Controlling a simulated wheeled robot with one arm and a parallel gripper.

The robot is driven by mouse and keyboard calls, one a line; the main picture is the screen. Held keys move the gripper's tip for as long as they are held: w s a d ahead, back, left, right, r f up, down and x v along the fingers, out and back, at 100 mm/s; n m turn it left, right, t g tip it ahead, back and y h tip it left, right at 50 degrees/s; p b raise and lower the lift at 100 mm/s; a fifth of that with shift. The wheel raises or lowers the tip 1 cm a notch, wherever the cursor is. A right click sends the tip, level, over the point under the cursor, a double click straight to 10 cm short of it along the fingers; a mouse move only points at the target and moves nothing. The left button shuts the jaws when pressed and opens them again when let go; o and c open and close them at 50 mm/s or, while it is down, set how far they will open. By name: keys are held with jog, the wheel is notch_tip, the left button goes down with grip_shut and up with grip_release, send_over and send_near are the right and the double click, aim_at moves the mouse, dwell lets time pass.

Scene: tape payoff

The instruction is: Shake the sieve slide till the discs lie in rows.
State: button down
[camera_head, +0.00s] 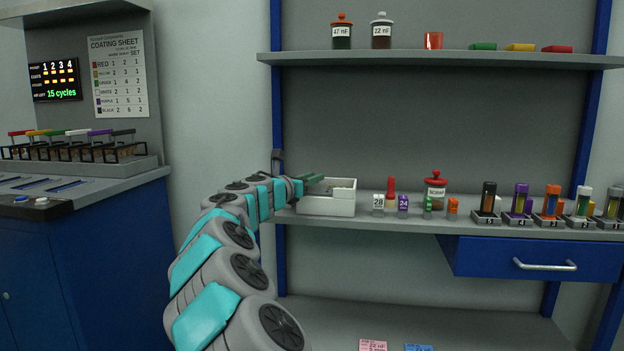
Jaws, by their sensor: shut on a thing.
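My gripper (298,184) is at the left end of the middle shelf, shut on a flat green piece (314,178). The piece reaches over the left rim of a white open-topped box (328,205). I cannot tell whether this green piece is the sieve slide. The piece is small in the view, and my wrist partly hides the gripped end. No discs or rows can be made out inside the box.
Small numbered blocks (378,205) and a red-lidded jar (435,190) stand right of the box. Several coloured tubes in holders (488,203) stand farther right. A blue drawer (530,260) hangs below. At left are a sign reading 15 cycles (56,82) and a rack (75,150).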

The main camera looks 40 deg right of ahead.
dwell(0.3)
jog(key=shift+s+d+r+p, duration=0.1)
jog(key=shift+s+d+p, duration=0.55)
jog(key=shift+s, duration=0.25)
jog(key=shift+s+d, duration=0.15)
jog(key=shift+d, duration=0.1)
jog(key=c, duration=0.7)
grip_release()
jog(key=shift+v, duration=3.95)
